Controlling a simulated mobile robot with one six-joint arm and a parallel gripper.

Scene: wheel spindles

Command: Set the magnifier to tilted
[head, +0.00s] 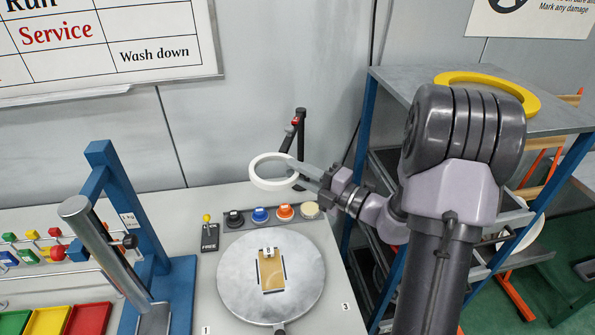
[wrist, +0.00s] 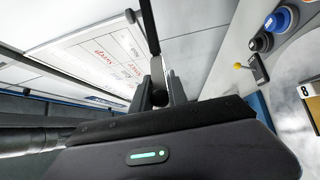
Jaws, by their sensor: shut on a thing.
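The magnifier is a white ring (head: 271,184) on a black jointed stand (head: 301,132) with a red mark near its top. It hangs above the back of the bench in the head view, and I see its ring at a slant. My gripper (head: 304,174) reaches in from the right and is shut on the magnifier at the ring's right side. In the wrist view my gripper (wrist: 160,92) has its fingers closed around a small pale part, with a dark bar (wrist: 150,27) running up from it. The exact grip point is partly hidden by the fingers.
Below are a round metal turntable (head: 235,280) with a tan plate and a row of coloured knobs (head: 260,215). A blue frame (head: 135,190) and coloured bins (head: 85,318) stand left. A shelf rack (head: 385,85) with a yellow ring stands right, behind my arm.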

